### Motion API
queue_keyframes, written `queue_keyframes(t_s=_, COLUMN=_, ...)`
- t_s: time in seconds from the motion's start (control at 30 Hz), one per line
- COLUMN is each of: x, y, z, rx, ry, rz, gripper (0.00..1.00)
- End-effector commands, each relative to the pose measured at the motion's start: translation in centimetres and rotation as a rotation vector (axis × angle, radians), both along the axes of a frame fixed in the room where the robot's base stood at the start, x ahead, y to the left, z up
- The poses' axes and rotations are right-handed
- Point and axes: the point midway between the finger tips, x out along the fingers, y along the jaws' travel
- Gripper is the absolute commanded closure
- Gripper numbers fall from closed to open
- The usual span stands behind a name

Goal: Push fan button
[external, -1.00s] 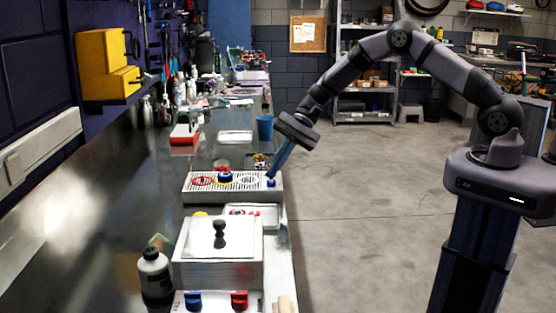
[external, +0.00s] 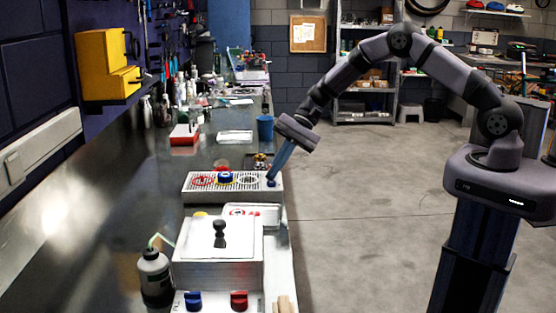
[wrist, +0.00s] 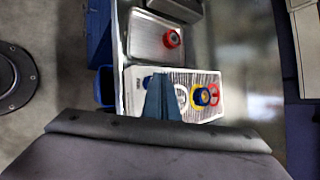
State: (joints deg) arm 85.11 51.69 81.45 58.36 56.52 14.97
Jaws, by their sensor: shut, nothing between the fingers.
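The fan unit is a white grilled box (external: 208,195) on the bench, with a blue and yellow round part on top and a red ring at its left. It also shows in the wrist view (wrist: 205,112). A small blue button (external: 271,182) sits at its right end. My gripper (external: 272,175) is shut and empty, pointing down and left, with its blue fingertips at the button. Whether the tip touches or presses the button cannot be told. In the wrist view the fingers (wrist: 162,85) partly cover that end of the box; a bit of blue shows beside them.
A white box with a black knob (external: 219,235) stands in front of the fan unit, with a tray between. A bottle (external: 154,275), blue knob (external: 193,301) and red knob (external: 239,300) are nearer. A blue cup (external: 265,128) stands behind. Floor to the right is clear.

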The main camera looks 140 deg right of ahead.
Motion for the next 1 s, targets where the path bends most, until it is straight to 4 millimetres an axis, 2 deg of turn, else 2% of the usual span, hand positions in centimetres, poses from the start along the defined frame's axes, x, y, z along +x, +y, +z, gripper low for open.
queue_keyframes(t_s=0.47, x=-0.03, y=0.03, z=-0.50, rx=0.001, ry=0.002, rz=0.000, gripper=1.00)
queue_keyframes(t_s=1.0, x=-0.04, y=0.02, z=0.33, rx=0.001, ry=0.001, rz=0.001, gripper=1.00)
